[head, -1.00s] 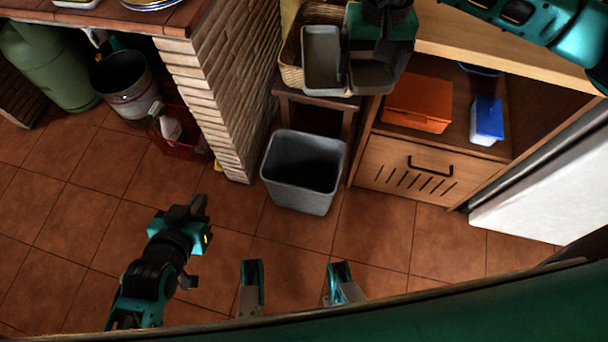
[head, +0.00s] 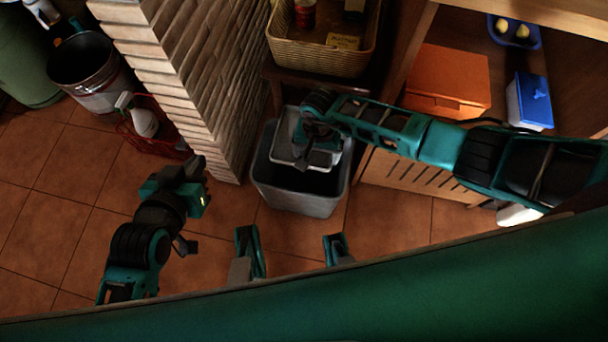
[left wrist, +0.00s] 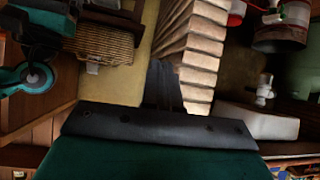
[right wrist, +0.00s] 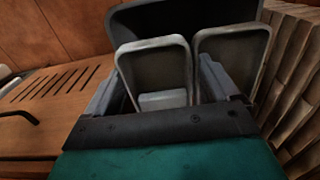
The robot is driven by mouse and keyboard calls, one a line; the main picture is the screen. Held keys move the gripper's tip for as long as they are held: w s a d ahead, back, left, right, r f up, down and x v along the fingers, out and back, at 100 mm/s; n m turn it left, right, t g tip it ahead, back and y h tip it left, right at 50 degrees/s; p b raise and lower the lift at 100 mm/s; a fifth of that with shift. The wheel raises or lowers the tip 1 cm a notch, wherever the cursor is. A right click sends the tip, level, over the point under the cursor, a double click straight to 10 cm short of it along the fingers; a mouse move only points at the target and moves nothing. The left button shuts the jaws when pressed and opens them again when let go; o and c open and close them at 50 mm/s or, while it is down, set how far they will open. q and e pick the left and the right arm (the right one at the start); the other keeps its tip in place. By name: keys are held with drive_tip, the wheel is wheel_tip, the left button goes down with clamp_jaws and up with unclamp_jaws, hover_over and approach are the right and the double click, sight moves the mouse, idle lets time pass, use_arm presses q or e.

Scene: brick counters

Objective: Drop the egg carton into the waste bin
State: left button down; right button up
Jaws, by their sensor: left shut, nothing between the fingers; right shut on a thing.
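The egg carton (head: 284,148) is a pale grey, open shell with two shallow halves. My right gripper (head: 318,158) is shut on it and holds it over the mouth of the grey waste bin (head: 298,198). In the right wrist view the carton's two halves (right wrist: 153,68) show beyond the gripper (right wrist: 180,95), with the dark bin (right wrist: 185,14) behind. In the head view my gripper hides part of the carton. My left gripper (head: 184,168) is shut and empty, above the floor left of the bin.
A brick pillar (head: 185,75) stands left of the bin. A wicker basket (head: 322,52) is on a small table behind it. A wooden cabinet with an orange box (head: 448,78) and a blue-lidded box (head: 530,100) is at the right. A metal bucket (head: 92,75) and a red basket with a spray bottle (head: 143,122) are at the left.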

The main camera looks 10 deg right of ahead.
sight(317, 157)
wheel_tip(317, 157, down, 4)
drive_tip(key=b, duration=0.3)
drive_tip(key=shift+s+f, duration=0.1)
drive_tip(key=shift+f, duration=0.05)
drive_tip(key=shift+f+b, duration=0.55)
drive_tip(key=shift+b, duration=0.1)
use_arm(q)
drive_tip(key=shift+w+d+f+h, duration=0.1)
drive_tip(key=shift+d+f+h, duration=0.1)
drive_tip(key=shift+d+f, duration=0.3)
drive_tip(key=shift+d+f+h, duration=0.2)
drive_tip(key=shift+d+f, duration=0.05)
drive_tip(key=shift+f, duration=0.3)
use_arm(e)
drive_tip(key=shift+f, duration=0.1)
drive_tip(key=o, duration=0.8)
